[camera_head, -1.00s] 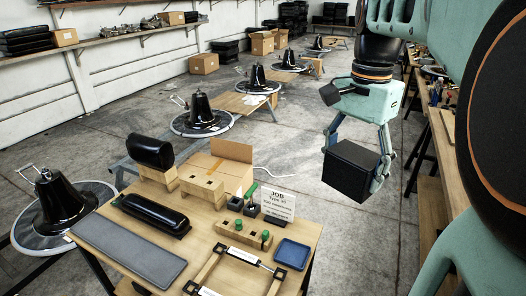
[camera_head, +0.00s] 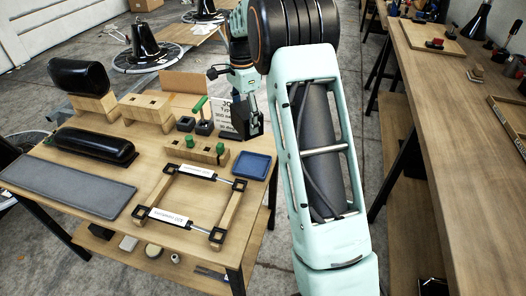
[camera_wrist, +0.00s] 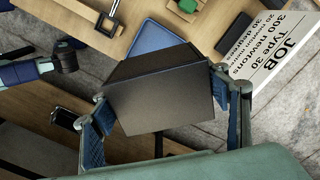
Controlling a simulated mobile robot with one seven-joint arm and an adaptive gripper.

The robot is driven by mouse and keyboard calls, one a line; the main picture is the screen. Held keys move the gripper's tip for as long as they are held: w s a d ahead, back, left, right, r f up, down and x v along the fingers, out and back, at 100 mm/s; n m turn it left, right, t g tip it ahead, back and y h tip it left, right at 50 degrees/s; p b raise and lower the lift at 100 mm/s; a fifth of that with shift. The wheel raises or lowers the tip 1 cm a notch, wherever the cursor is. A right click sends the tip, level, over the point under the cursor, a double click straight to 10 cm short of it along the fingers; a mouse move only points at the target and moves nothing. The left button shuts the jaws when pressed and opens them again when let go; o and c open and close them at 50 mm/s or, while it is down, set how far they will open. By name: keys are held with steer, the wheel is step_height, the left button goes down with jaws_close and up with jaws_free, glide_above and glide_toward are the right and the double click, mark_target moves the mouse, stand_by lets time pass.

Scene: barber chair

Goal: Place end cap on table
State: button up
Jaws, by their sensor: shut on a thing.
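The end cap is a black box-shaped block (camera_wrist: 158,88), held between both finger pads of my gripper (camera_wrist: 162,100) in the wrist view. In the head view the end cap (camera_head: 243,117) shows as a dark shape beside the table's right back edge, partly hidden by my arm. The gripper is shut on it. The wooden table (camera_head: 150,148) stands at the left of the head view. In the wrist view the block overlaps the table edge and the blue tray; its height above the table cannot be told.
On the table are a blue tray (camera_head: 252,166), a rectangular frame (camera_head: 230,208), a grey mat (camera_head: 65,186), black pads (camera_head: 95,144), wooden blocks (camera_head: 147,112) and a job sign (camera_wrist: 278,52). A long workbench (camera_head: 450,130) runs along the right. Bare tabletop lies between mat and frame.

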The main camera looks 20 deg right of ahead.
step_height(320, 180, down, 3)
steer(key=w, duration=0.1)
glide_above(271, 145)
step_height(271, 145, down, 10)
steer(key=shift+w+b, duration=0.1)
steer(key=shift+b, duration=0.25)
steer(key=shift+f, duration=1.6)
steer(key=shift+f, duration=0.15)
steer(key=o, duration=1.7)
